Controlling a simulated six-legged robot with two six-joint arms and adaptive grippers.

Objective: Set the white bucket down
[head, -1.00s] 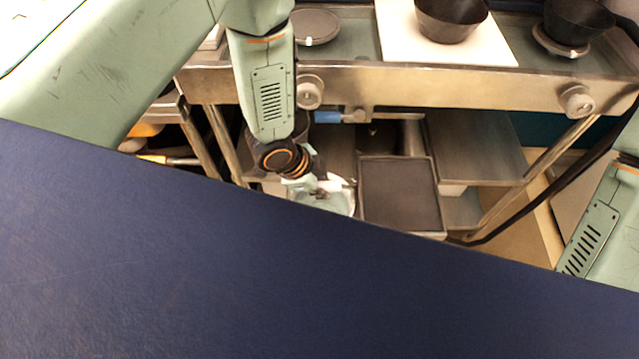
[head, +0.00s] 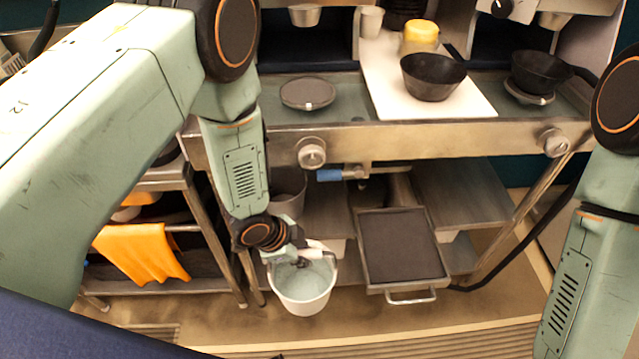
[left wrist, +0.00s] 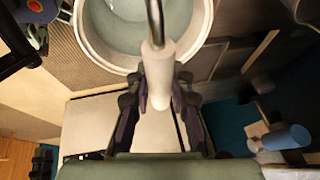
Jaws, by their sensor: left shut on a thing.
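The white bucket (head: 303,303) is below and in front of the steel counter, left of a dark tray. Its inside looks pale grey-green. My left gripper (head: 302,260) is at the bucket's rim in the head view. In the left wrist view, my left gripper (left wrist: 158,98) is shut on the white grip of the bucket's wire handle (left wrist: 157,65). The bucket (left wrist: 85,40) shows there at the top, cut off by the frame. I cannot tell whether its base touches the floor. My right arm shows at the right edge, but its gripper is out of frame.
A dark tray (head: 403,250) with a front handle sits right of the bucket. A grey pot (head: 287,190) is behind it. An orange towel (head: 142,254) hangs on a rack at left. The counter (head: 440,134) holds a black bowl (head: 433,76). Brown floor (head: 225,322) is clear in front.

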